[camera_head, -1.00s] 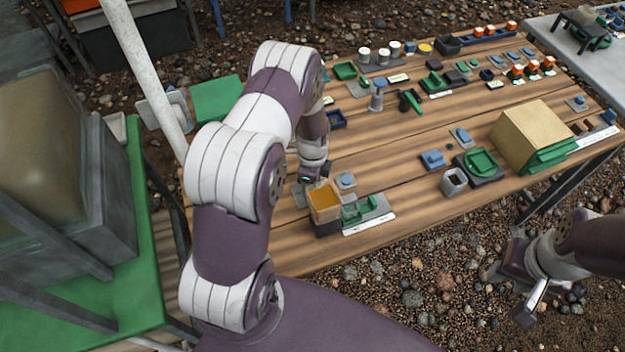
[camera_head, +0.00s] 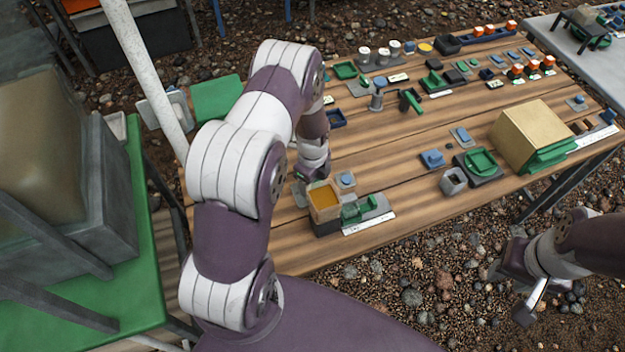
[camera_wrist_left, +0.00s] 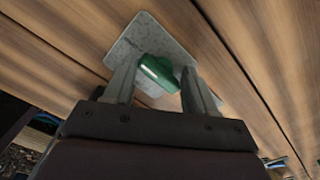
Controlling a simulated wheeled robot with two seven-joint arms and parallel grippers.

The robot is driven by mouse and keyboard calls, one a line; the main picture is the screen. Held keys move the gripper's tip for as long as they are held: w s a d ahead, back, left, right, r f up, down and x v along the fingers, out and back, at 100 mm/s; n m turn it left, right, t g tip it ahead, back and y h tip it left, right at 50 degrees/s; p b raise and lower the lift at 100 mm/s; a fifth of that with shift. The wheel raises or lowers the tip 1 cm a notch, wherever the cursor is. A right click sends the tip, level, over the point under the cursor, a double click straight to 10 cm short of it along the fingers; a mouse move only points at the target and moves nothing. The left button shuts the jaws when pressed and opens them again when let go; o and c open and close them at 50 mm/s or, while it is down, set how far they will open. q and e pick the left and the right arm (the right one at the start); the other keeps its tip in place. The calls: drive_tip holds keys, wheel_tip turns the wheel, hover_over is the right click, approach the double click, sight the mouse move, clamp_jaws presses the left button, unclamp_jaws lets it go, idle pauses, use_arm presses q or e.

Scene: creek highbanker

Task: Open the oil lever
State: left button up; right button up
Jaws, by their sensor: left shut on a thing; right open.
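A green lever handle (camera_wrist_left: 158,74) stands on a grey plate (camera_wrist_left: 135,38) on the wooden table, as the left wrist view shows. My left gripper (camera_wrist_left: 160,80) has its two fingers either side of this handle and is shut on it. In the head view, the left forearm and wrist hide most of the plate and handle, left of the box with the amber top (camera_head: 324,197). My right gripper (camera_head: 512,292) is open and empty, off the table's front edge at lower right, above the gravel.
A green part on a grey plate (camera_head: 375,205) is right of the amber-topped box. The wooden table (camera_head: 400,180) has clear boards at its middle. A tan box (camera_head: 530,130) stands at right. A white pole (camera_head: 145,75) rises beside my left arm.

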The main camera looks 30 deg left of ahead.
use_arm(q)
drive_tip(key=o, duration=1)
drive_tip(key=shift+r, duration=0.15)
wheel_tip(320, 180, up, 12)
drive_tip(key=shift+r, duration=0.25)
